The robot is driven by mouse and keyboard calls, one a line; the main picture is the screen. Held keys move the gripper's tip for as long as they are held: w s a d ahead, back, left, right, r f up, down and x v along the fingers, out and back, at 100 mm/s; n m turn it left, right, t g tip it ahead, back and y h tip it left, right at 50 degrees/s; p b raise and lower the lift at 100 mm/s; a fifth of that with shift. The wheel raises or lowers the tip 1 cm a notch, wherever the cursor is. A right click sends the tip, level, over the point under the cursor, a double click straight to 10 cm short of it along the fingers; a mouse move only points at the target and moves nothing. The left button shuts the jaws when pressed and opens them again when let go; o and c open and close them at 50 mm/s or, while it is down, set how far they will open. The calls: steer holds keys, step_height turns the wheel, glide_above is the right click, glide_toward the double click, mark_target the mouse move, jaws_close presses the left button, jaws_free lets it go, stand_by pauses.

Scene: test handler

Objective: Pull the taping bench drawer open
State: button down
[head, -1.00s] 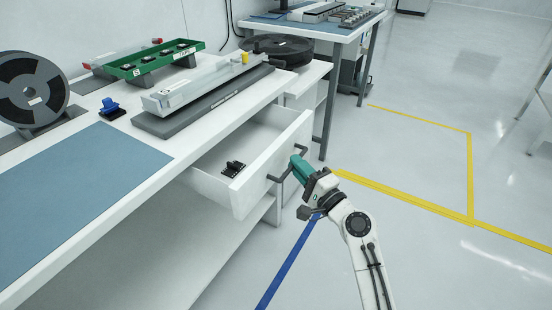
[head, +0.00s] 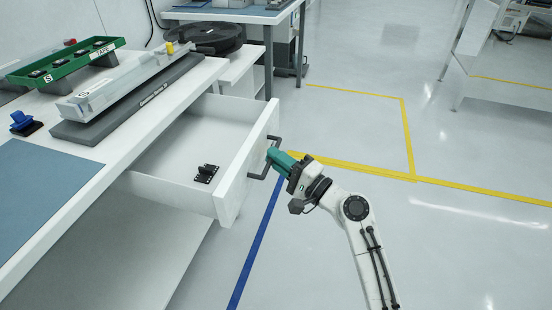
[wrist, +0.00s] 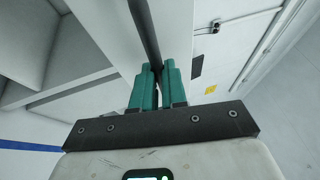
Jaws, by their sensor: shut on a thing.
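The white taping bench drawer (head: 232,190) stands well open in the head view, out to the right from under the worktop. A small black part (head: 206,173) lies on its floor. A dark bar handle (head: 262,160) is on the drawer front. My gripper (head: 275,158) has teal fingers and is shut on the handle. In the wrist view the two teal fingers of my gripper (wrist: 158,75) close on either side of the dark handle bar (wrist: 145,32).
The bench top (head: 105,142) carries a blue mat (head: 40,200), a green tray (head: 65,62), a long grey and clear track unit (head: 125,95) and a black reel (head: 205,37). Another bench (head: 235,14) stands behind. The floor right of the drawer is clear, with yellow and blue tape lines.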

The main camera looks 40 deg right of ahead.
steer(key=c, duration=1.2)
jaws_free()
steer(key=shift+o, duration=0.2)
steer(key=v, duration=1)
steer(key=shift+s+b, duration=0.3)
steer(key=shift+s, duration=0.1)
steer(key=shift+d+f, duration=0.1)
steer(key=shift+f, duration=0.05)
